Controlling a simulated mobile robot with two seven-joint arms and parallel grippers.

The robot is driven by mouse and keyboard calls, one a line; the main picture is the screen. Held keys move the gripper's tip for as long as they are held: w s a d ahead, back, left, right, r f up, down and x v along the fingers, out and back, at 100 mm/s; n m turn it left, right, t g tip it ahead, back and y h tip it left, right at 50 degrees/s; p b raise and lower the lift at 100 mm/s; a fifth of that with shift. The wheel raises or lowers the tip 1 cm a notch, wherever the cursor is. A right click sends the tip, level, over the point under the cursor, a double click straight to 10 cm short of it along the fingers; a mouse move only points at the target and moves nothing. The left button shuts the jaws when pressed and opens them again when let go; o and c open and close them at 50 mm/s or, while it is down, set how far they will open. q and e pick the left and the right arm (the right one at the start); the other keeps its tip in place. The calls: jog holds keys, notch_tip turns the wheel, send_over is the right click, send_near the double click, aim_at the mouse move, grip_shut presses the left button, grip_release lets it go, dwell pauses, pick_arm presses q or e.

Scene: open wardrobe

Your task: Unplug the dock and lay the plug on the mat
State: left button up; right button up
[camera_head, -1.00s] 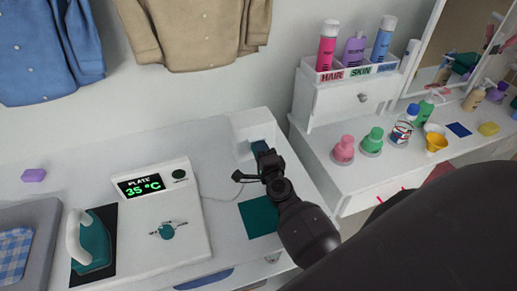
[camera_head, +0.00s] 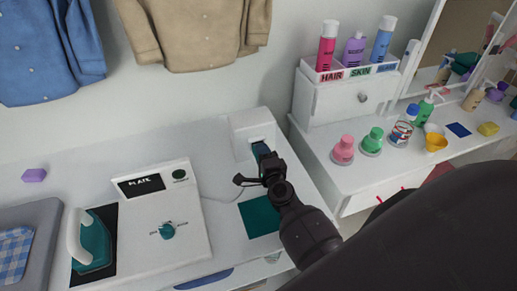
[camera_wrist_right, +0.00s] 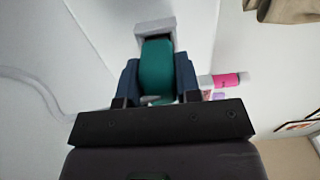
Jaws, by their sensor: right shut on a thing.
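My right gripper (camera_head: 262,154) is shut on the teal plug (camera_wrist_right: 157,70), just in front of the white socket block (camera_head: 250,124) at the back of the counter. The wrist view shows the plug between the blue fingers, its far end by the pale socket part (camera_wrist_right: 155,28); I cannot tell how far apart they are. The dock (camera_head: 158,212) is a white panel with a dark display (camera_head: 141,185) reading PLATE and no temperature. A thin pale cord (camera_head: 216,199) runs from the dock towards the gripper. The teal mat (camera_head: 246,217) lies bare, partly behind my right arm. My left gripper is not in view.
A teal iron (camera_head: 93,248) stands on a dark pad left of the dock. A purple block (camera_head: 34,175) lies behind it. On the right, a white vanity (camera_head: 345,195) holds several bottles. The counter between dock and mat is clear apart from the cord.

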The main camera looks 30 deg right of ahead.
jog(key=shift+s+a, duration=0.1)
jog(key=shift+s, duration=0.35)
dwell(0.5)
jog(key=shift+s, duration=0.35)
jog(key=shift+s+a, duration=0.15)
jog(key=shift+s, duration=0.2)
jog(key=shift+v, duration=1.45)
